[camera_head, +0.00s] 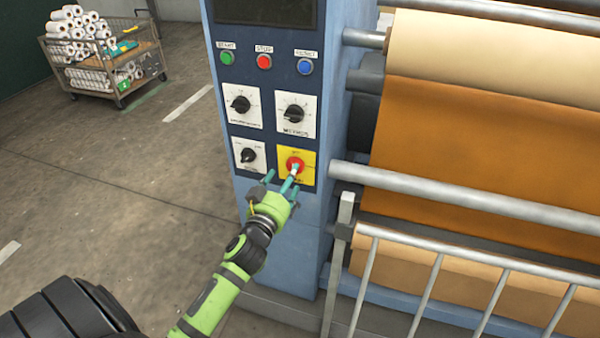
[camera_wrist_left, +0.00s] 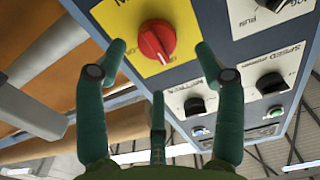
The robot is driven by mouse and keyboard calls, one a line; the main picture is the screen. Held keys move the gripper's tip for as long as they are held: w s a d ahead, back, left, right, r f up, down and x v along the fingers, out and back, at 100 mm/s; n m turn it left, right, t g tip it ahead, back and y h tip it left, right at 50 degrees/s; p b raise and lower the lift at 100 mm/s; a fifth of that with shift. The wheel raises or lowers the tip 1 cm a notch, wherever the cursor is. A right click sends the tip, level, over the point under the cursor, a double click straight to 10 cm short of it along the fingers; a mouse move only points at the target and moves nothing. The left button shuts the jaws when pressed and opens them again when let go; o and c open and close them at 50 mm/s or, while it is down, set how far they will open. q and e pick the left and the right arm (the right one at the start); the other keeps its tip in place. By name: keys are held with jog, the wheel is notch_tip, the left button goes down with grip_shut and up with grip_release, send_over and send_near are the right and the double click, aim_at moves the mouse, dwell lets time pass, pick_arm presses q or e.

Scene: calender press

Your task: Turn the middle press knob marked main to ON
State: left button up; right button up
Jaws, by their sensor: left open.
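The red rotary knob (camera_head: 294,163) sits on a yellow plate (camera_head: 308,165) at the lower right of the blue panel's knobs. In the left wrist view the red knob (camera_wrist_left: 157,42) is large, and the plate's lettering is cut off after an "M". My left gripper (camera_head: 282,179) is open in front of the knob and partly covers the plate's lower edge. In the left wrist view two fingertips of the gripper (camera_wrist_left: 161,52) stand on either side of the knob, with a gap; a third finger is below. Contact is not visible. My right gripper is out of view.
Black knobs on white plates (camera_head: 241,104) (camera_head: 294,113) (camera_head: 248,155) are close by. Green (camera_head: 226,58), red (camera_head: 264,61) and blue (camera_head: 305,66) buttons sit above. Metal rails (camera_head: 450,195) and the orange roll (camera_head: 490,140) stand right. The floor left is clear up to a cart (camera_head: 105,65).

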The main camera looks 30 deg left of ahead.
pick_arm(q)
jog(key=shift+p+x, duration=0.3)
jog(key=shift+x, duration=1.85)
jog(key=shift+d+r, duration=0.1)
jog(key=shift+d, duration=0.05)
jog(key=c, duration=1.1)
